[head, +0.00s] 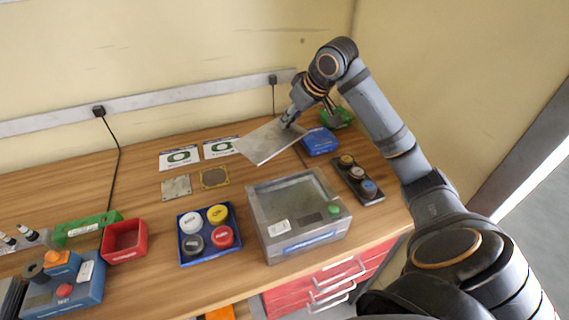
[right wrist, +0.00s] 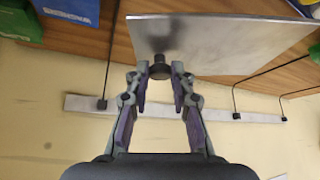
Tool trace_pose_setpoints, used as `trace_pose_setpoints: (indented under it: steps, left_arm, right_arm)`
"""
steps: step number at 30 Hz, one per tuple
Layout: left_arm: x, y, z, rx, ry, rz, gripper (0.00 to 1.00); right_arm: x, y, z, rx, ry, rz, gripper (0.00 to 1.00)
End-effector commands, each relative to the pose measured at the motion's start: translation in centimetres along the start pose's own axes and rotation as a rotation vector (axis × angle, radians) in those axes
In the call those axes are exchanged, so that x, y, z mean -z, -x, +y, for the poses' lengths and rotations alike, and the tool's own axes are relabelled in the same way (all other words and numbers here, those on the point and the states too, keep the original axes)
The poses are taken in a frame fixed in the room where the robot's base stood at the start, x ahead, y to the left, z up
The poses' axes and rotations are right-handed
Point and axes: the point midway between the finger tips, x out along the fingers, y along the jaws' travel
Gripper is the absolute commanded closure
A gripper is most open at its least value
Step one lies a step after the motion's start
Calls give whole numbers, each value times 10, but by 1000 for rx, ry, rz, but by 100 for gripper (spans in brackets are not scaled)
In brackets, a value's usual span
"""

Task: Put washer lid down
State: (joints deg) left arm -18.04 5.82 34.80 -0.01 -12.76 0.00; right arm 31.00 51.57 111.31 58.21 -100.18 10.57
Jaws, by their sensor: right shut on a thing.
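The washer lid (head: 268,142) is a flat grey metal plate, held in the air above the back of the workbench. It also shows in the right wrist view (right wrist: 215,40), with a dark round knob (right wrist: 160,70) near its edge. My right gripper (head: 289,121) is shut on that knob; its fingertips (right wrist: 160,74) are on both sides of it. A blue box (head: 320,141) stands just right of the lid; it reads WASHERS in the right wrist view (right wrist: 70,10). A grey metal box (head: 310,240) stands in front of the lid. My left gripper is out of view.
A button strip (head: 378,196) and a green bin (head: 337,119) are on the right. A blue tray with several round coloured pieces (head: 184,262) and a red bin (head: 125,256) are on the left. Two cards (head: 180,169) and small plates (head: 176,187) lie behind. Bare wood (head: 145,205) shows between them.

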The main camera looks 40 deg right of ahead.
Motion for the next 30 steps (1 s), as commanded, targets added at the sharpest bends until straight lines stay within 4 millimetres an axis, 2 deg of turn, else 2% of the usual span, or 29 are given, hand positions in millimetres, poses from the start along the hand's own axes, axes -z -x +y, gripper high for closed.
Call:
trace_pose_setpoints:
  steps: [1, 3, 9, 15, 23, 30]
  left_arm:
    - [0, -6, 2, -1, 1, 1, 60]
    - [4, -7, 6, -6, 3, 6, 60]
    - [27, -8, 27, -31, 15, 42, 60]
    - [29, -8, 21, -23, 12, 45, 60]
    - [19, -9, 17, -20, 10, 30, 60]
    - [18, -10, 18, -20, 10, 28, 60]
  right_arm:
    - [-13, -17, 1, -2, 0, -9, 100]
    - [-22, -32, 1, -1, -1, -8, 100]
    - [-42, -64, 1, 0, -1, -4, 100]
    - [-53, -82, 1, 0, 0, 0, 100]
    - [-58, -89, 1, 0, -1, -1, 100]
    - [-76, -118, 1, 0, -1, -1, 100]
